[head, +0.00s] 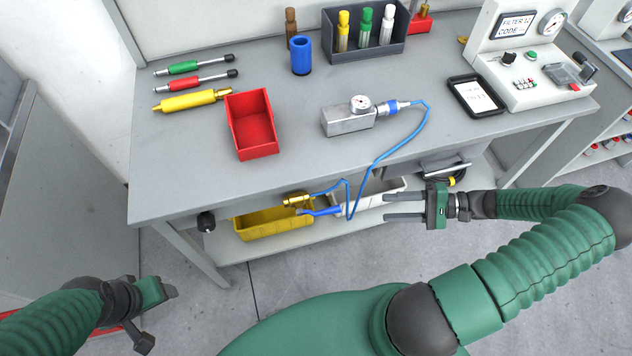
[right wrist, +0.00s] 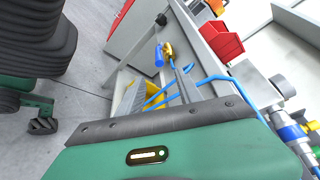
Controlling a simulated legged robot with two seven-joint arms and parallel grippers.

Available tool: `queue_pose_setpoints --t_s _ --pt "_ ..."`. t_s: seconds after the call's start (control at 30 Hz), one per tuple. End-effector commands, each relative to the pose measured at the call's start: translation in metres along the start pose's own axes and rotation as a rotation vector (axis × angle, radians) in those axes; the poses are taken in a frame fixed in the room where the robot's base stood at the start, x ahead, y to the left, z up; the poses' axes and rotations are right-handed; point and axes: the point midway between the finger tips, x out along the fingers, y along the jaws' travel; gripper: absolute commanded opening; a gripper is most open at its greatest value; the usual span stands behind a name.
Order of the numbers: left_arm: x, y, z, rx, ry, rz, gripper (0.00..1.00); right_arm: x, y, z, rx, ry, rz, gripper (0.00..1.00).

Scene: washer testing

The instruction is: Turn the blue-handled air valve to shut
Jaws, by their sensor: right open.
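The air valve (head: 298,200) has a brass body and sits at the front edge of the workbench, above a yellow bin. Its blue handle (head: 322,211) points right in the head view, roughly along the body. The handle also shows in the right wrist view (right wrist: 159,56), beside the brass body (right wrist: 168,48). My right gripper (head: 388,207) is open and empty, right of the handle and apart from it, with its fingers pointing left toward it. My left gripper (head: 160,318) looks open and empty, low at the left, away from the bench.
A blue hose (head: 378,157) runs from the valve to a metal block with a gauge (head: 348,117). The yellow bin (head: 270,224) and a light bin (head: 372,198) stand on the lower shelf. A red bin (head: 252,124) and tools lie on the workbench (head: 200,140).

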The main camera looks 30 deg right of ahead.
Motion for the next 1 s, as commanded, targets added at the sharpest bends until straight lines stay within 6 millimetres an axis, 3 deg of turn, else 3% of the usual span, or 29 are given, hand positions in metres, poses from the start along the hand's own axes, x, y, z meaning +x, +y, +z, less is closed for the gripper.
queue_pose_setpoints --t_s 0.17,0.6,0.8,1.0 --pt "0.005 0.001 0.0 0.002 -0.003 -0.001 0.62 0.027 0.002 -0.002 0.003 -0.006 -0.001 0.42" --pt "0.016 0.002 0.001 0.004 -0.002 -0.002 0.62 0.14 0.004 -0.002 0.006 -0.007 0.003 0.42" --pt "0.019 0.001 0.002 0.004 -0.002 -0.002 0.62 0.166 0.004 -0.002 0.006 -0.003 0.004 0.42" --pt "0.018 0.001 0.002 0.004 -0.002 -0.002 0.62 0.168 0.003 -0.002 0.006 -0.002 0.005 0.42"
